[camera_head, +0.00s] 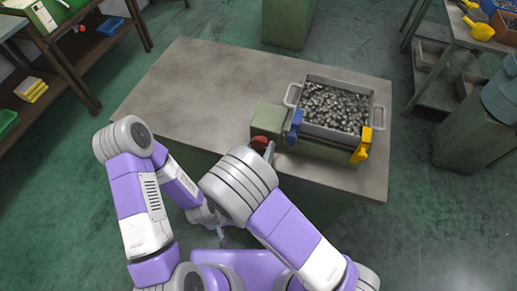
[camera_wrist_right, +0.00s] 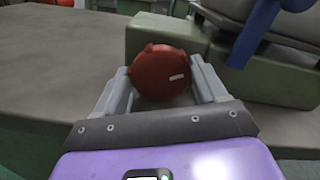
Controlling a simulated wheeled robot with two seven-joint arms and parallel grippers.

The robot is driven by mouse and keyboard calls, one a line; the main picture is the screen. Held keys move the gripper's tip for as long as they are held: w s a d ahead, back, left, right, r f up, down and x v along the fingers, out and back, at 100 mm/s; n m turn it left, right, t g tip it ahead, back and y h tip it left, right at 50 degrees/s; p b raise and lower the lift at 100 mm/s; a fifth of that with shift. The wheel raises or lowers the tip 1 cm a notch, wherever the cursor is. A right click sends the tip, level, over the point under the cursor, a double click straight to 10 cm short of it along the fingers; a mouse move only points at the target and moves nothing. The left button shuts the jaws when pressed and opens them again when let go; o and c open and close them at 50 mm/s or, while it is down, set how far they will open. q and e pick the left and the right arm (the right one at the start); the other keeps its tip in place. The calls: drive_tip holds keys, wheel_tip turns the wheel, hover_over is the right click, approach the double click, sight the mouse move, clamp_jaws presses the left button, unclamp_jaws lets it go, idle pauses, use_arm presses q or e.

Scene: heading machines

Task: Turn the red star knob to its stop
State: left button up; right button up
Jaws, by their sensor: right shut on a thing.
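The red star knob (camera_head: 259,143) is on the front of a green machine block at the table's near edge. In the right wrist view the knob (camera_wrist_right: 160,78) fills the space between the fingers of my right gripper (camera_wrist_right: 164,74), with a small pale mark on its face. My right gripper (camera_head: 268,152) is shut on the knob, one finger at each side. In the head view my right arm hides much of this gripper. My left gripper (camera_head: 222,236) hangs low in front of the table, small and partly hidden; its jaws are unclear.
A grey bin (camera_head: 298,96) full of small metal parts sits on the machine, right of the knob. A blue lever (camera_head: 295,125) and a yellow lever (camera_head: 362,146) stand at its near side. The left part of the grey table (camera_head: 195,85) is bare.

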drive_tip(key=m+b, duration=0.1)
drive_tip(key=m, duration=0.1)
drive_tip(key=m+b, duration=0.3)
drive_tip(key=m, duration=0.1)
drive_tip(key=shift+d+f, duration=0.15)
drive_tip(key=shift+f, duration=0.1)
drive_tip(key=m+b, duration=0.5)
drive_tip(key=shift+s+r+m+b, duration=0.1)
drive_tip(key=shift+m+b, duration=0.25)
drive_tip(key=shift+m, duration=0.05)
drive_tip(key=o, duration=1)
drive_tip(key=shift+o, duration=0.2)
drive_tip(key=shift+d, duration=0.1)
